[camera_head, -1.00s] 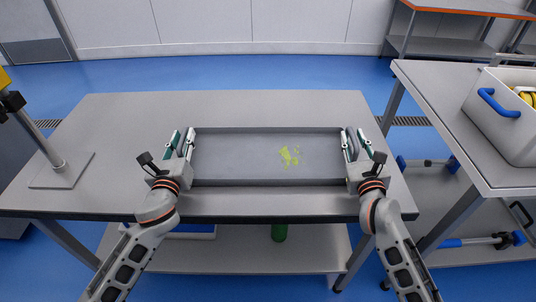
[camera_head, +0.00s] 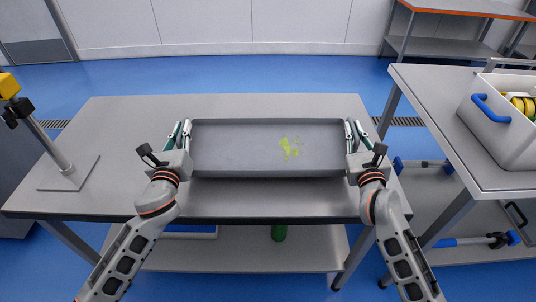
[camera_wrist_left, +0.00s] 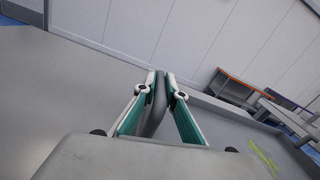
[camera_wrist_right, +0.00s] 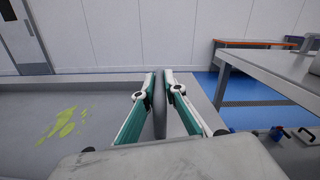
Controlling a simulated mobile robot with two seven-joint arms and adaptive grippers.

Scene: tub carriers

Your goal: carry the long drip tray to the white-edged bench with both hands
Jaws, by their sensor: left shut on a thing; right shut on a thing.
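The long grey drip tray (camera_head: 240,173) is level over the middle of the grey table, with a yellow-green splash on its floor. The tray appears slightly above the tabletop; the gap is hard to see. A grey bench with a pale edge (camera_head: 425,100) stands at the right.
The grey table (camera_head: 110,125) carries a post on a flat base (camera_head: 68,172) at its left. A white tub with blue handles (camera_head: 495,135) sits on the right bench; its near left part is bare. An orange-edged bench (camera_head: 465,8) stands far back. Blue floor separates the benches.

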